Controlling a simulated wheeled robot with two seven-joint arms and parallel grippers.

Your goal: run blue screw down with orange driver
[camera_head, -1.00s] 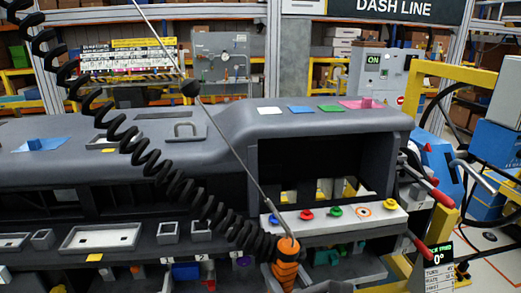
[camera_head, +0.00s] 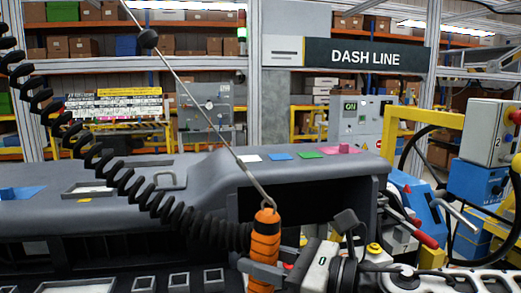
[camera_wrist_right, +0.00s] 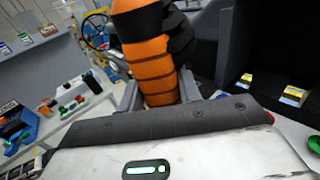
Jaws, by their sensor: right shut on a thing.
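The orange driver (camera_head: 264,245) with black bands hangs upright from a thin cable in the head view, in front of the dashboard module. My right gripper (camera_head: 268,271) is shut around its lower body. In the right wrist view the driver (camera_wrist_right: 150,65) stands between the fingers, and its tip is out of sight. The blue screw cannot be made out; the driver and my right arm cover much of the screw strip. A red screw (camera_head: 287,266) shows partly beside the driver, and a yellow one (camera_head: 374,248) farther right. My left gripper is not in view.
The grey dashboard module (camera_head: 205,205) spans the view, with an open bay behind the driver. A black coiled hose (camera_head: 130,190) runs diagonally down to the driver. Red-handled clamps (camera_head: 425,238) and a blue machine (camera_head: 420,200) stand at the right.

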